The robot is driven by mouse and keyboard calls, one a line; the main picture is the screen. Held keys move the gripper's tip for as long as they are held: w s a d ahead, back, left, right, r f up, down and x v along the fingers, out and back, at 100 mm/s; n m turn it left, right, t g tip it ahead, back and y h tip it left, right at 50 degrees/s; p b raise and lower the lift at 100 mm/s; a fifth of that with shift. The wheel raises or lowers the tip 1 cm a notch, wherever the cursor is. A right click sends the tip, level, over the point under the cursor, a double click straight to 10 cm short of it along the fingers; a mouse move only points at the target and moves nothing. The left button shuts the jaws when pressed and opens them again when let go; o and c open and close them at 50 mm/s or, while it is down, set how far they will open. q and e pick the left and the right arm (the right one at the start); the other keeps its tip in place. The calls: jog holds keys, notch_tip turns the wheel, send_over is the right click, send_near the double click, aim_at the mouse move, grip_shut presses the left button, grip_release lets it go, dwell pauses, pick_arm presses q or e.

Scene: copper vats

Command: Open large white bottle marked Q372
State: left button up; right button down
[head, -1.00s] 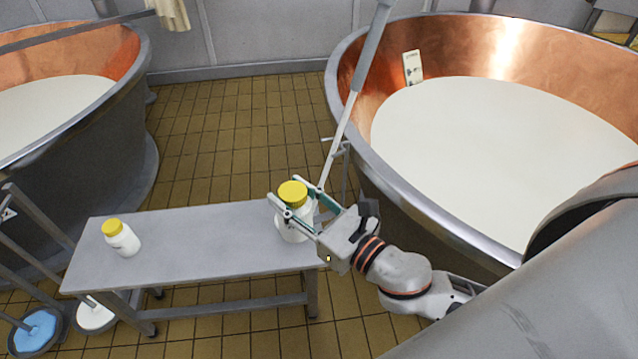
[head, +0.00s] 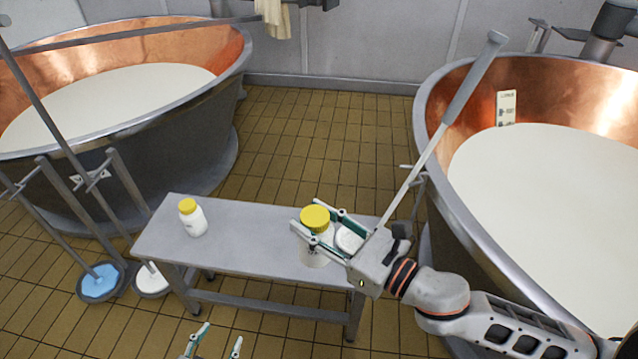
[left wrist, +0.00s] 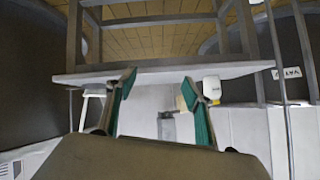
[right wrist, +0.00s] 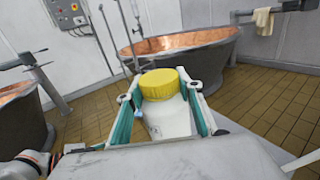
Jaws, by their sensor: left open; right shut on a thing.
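The right wrist view shows the lid (right wrist: 160,84) above the white body (right wrist: 168,120) between the fingers; I cannot read a Q372 mark. My left gripper (head: 215,338) is open and empty at the bottom edge of the head view, in front of and below the bench. Its spread fingers (left wrist: 158,82) also show in the left wrist view.
A smaller white bottle (head: 194,219) with a yellow lid stands at the bench's left end. Copper vats (head: 130,95) (head: 540,190) flank the bench. Poles with blue (head: 101,281) and white discs stand at left.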

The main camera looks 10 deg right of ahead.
pick_arm(q)
jog(key=w+d+r+m+h, duration=0.1)
jog(key=w+d+r+m, duration=0.35)
jog(key=w, duration=0.45)
jog(key=w+d+r+m+h, duration=0.1)
jog(key=w+d+r+m, duration=0.25)
jog(key=w+d, duration=0.35)
jog(key=w+d+r+m+g+h, duration=0.2)
jog(key=w+d+r+m, duration=0.2)
jog(key=d+r+m, duration=0.35)
jog(key=w+d+r+m+g+h, duration=0.15)
jog(key=w+d+r+m, duration=0.25)
jog(key=d+r+m, duration=0.4)
jog(key=s+d+r+m+g, duration=0.4)
jog(key=s+d+r+m, duration=0.2)
jog(key=d+r+m, duration=0.4)
notch_tip(320, 180, up, 9)
jog(key=m+g+y, duration=0.3)
jog(key=m+y, duration=0.6)
send_over(317, 214)
jog(key=shift+d+f+n+h, duration=0.1)
jog(key=shift+f+n+h, duration=0.1)
jog(key=shift+n+h, duration=0.05)
jog(key=shift+s+f, duration=0.1)
jog(key=shift+f, duration=3.85)
